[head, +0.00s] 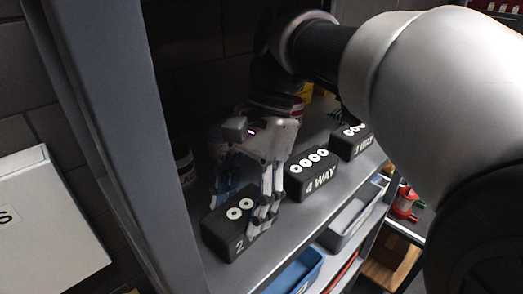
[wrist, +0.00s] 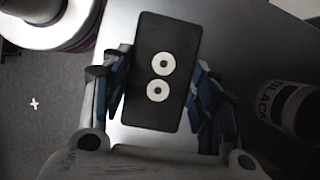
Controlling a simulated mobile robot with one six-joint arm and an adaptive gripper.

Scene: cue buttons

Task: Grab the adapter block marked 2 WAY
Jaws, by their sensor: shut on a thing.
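The 2 WAY adapter block (head: 222,222) is a black block with two white rings on top. It sits on the grey shelf at the near left end of a row of blocks. Its front label is mostly covered by a finger, with only the "2" showing. My gripper (head: 240,200) is over it with a finger on either side. In the wrist view the block (wrist: 165,60) lies between the blue finger pads of my gripper (wrist: 160,95), which is shut on it. I cannot see any gap between block and shelf.
The 4 WAY block (head: 312,174) and the 3 WAY block (head: 352,142) stand farther along the shelf (head: 285,235). A can labelled BLACK (wrist: 293,108) stands right of the block in the wrist view. A grey upright (head: 125,110) rises at the left. Bins (head: 297,272) sit below.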

